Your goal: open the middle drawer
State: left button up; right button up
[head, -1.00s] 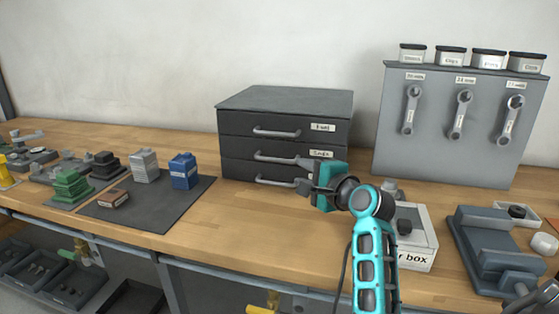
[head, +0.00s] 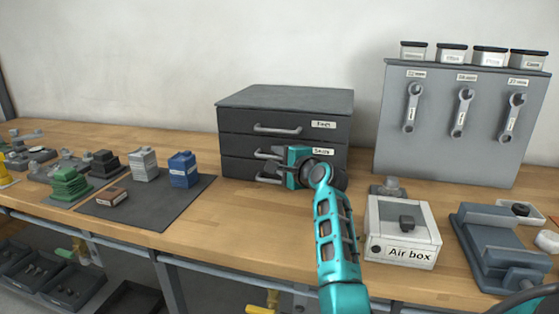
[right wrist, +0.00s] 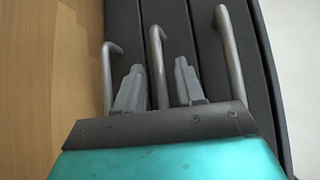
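A dark grey cabinet (head: 285,98) with three stacked drawers stands on the workbench. The middle drawer (head: 236,147) is closed and has a grey bar handle (head: 262,154), partly covered by my gripper in the head view. My right gripper (head: 273,166) is at the drawer fronts. In the right wrist view its two fingers (right wrist: 158,80) are open, one on each side of the middle handle (right wrist: 157,55), with gaps visible. The bottom drawer's handle (right wrist: 107,65) and top drawer's handle (right wrist: 228,55) lie outside the fingers. My left gripper is not in view.
An Air box (head: 402,253) and a grey vise-like block (head: 490,240) stand to the right. A wrench panel (head: 440,150) is behind them. A dark mat (head: 160,212) with small blocks lies left. The bench in front of the cabinet is mostly clear.

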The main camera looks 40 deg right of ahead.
jog(key=shift+c, duration=0.5)
grip_shut()
